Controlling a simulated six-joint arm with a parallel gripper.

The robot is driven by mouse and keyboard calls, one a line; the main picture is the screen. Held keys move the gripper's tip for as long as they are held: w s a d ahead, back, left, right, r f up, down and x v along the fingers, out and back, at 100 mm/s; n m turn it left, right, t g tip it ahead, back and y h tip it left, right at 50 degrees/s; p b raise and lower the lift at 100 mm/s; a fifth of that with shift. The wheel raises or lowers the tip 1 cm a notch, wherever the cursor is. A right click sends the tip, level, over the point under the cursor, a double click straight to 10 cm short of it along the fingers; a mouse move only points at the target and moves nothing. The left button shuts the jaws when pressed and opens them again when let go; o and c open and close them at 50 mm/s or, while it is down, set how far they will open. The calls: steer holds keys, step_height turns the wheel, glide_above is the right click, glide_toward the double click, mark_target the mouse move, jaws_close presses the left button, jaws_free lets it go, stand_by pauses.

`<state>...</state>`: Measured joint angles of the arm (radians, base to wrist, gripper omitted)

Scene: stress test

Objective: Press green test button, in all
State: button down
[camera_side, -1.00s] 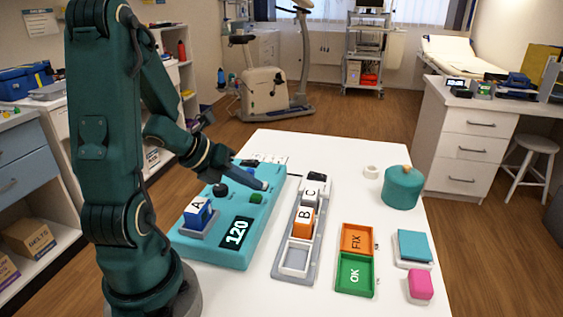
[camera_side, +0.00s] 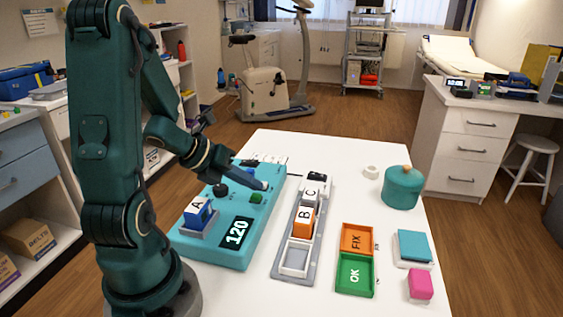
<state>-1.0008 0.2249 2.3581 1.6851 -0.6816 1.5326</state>
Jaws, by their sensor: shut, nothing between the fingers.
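The turquoise test console (camera_side: 222,252) stands on the white table with a dark display (camera_side: 237,232) reading 120. The green button (camera_side: 257,198) is on the console's top, toward its right edge. My gripper (camera_side: 265,186) is shut and empty; its pale tip is just above and behind the green button in the picture. I cannot tell whether the tip touches the console. A blue block marked A (camera_side: 198,212) sits in a grey holder on the console. A dark knob (camera_side: 220,190) is left of my gripper.
A grey rack (camera_side: 281,272) holds an orange block B (camera_side: 303,222) and a block C (camera_side: 311,192). Orange FIX (camera_side: 357,239) and green OK (camera_side: 355,275) trays, a teal lidded pot (camera_side: 402,188), a teal pad (camera_side: 415,245) and a pink block (camera_side: 420,284) stand to the right.

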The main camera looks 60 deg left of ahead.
mark_target(251, 198)
steer(key=shift+f, duration=0.35)
steer(key=shift+f, duration=0.45)
stand_by(0.5)
steer(key=shift+r, duration=0.9)
steer(key=shift+r, duration=2.5)
